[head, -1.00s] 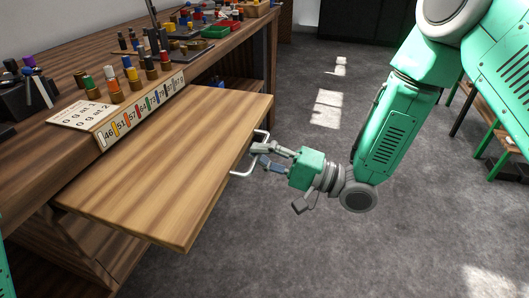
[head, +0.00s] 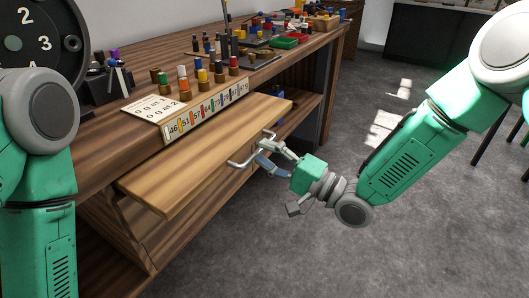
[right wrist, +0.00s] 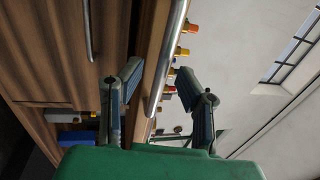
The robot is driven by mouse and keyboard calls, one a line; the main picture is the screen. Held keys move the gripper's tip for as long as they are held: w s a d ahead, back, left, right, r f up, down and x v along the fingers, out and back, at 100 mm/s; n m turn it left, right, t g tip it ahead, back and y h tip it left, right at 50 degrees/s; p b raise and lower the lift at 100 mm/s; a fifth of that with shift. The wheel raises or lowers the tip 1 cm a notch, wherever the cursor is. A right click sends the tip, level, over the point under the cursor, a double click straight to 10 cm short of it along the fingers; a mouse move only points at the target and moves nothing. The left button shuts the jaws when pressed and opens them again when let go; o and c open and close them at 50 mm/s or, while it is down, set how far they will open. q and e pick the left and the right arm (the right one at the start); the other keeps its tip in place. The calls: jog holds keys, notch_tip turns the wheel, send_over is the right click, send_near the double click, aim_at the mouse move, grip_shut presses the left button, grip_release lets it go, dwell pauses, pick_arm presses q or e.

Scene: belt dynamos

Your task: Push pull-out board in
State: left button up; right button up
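The pull-out board (head: 205,155) is a light wooden slab sticking part way out from under the workbench top. A metal bar handle (head: 239,164) is fixed to its front edge. My right gripper (head: 262,155) is at this handle. In the right wrist view the handle (right wrist: 168,55) runs between the two fingers of my right gripper (right wrist: 160,90). The fingers stand apart with gaps beside the bar, so the gripper is open. The board's edge (right wrist: 152,65) shows beside the handle. My left arm stands at the left of the head view, its gripper out of sight.
The wooden workbench (head: 110,150) carries a number strip (head: 205,108), coloured pegs and a green tray (head: 284,43). A dark dial panel (head: 35,40) stands at the far left. An open shelf lies below the bench top. The grey floor (head: 330,255) in front is clear.

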jog(key=v, duration=1.1)
jog(key=shift+d, duration=0.15)
jog(key=shift+f, duration=0.1)
